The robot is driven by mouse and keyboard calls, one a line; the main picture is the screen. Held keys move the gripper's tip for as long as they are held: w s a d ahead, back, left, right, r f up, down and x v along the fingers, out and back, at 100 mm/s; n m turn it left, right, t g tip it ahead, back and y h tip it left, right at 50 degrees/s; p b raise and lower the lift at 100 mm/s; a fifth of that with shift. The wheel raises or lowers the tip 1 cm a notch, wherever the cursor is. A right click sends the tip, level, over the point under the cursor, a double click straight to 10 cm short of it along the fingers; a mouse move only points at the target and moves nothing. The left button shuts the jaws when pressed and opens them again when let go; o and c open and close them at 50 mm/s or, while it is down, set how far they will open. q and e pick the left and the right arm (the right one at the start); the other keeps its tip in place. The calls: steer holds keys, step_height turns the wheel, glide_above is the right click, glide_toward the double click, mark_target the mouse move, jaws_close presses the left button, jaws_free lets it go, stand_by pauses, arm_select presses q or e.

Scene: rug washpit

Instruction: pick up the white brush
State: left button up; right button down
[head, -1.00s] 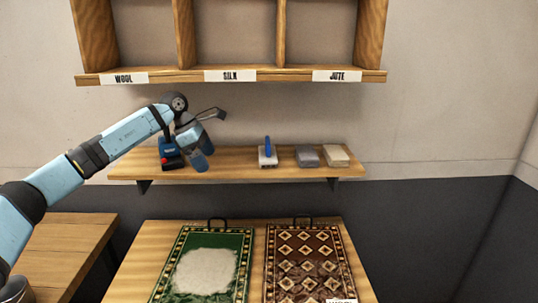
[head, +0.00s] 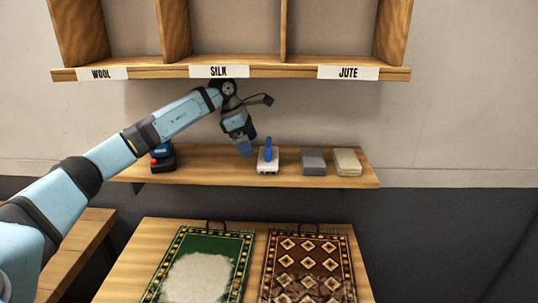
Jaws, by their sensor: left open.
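The white brush (head: 268,161) stands on the wooden wall shelf, a pale block with a blue upright handle on top. My left gripper (head: 246,150) is just to the left of the brush, pointing down and open. It looks apart from the brush, though the depth between them is hard to judge. My right gripper is not in view.
A grey block (head: 313,161) and a beige block (head: 346,162) stand close to the right of the brush on the shelf (head: 210,175). A blue and black device (head: 162,157) stands at the left, partly behind my arm. Labelled cubbies (head: 220,72) hang above. Two rugs, green (head: 200,270) and brown (head: 308,268), lie on the table below.

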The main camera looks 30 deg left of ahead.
mark_target(267, 141)
arm_select(q)
steer(key=shift+w+d+f, duration=0.1)
steer(key=shift+w+d, duration=0.35)
steer(key=shift+d, duration=0.05)
steer(key=w+d, duration=0.1)
steer(key=d, duration=0.1)
steer(key=w+d+p, duration=0.1)
steer(key=d, duration=0.1)
steer(key=shift+w+f+p, duration=0.15)
steer(key=shift+f+p, duration=0.05)
steer(key=shift+p, duration=0.1)
steer(key=shift+f, duration=0.35)
steer(key=shift+a, duration=0.1)
steer(key=shift+c, duration=0.5)
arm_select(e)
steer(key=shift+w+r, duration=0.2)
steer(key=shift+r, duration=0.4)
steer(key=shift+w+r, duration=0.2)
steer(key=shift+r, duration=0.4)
arm_select(q)
steer(key=c, duration=0.7)
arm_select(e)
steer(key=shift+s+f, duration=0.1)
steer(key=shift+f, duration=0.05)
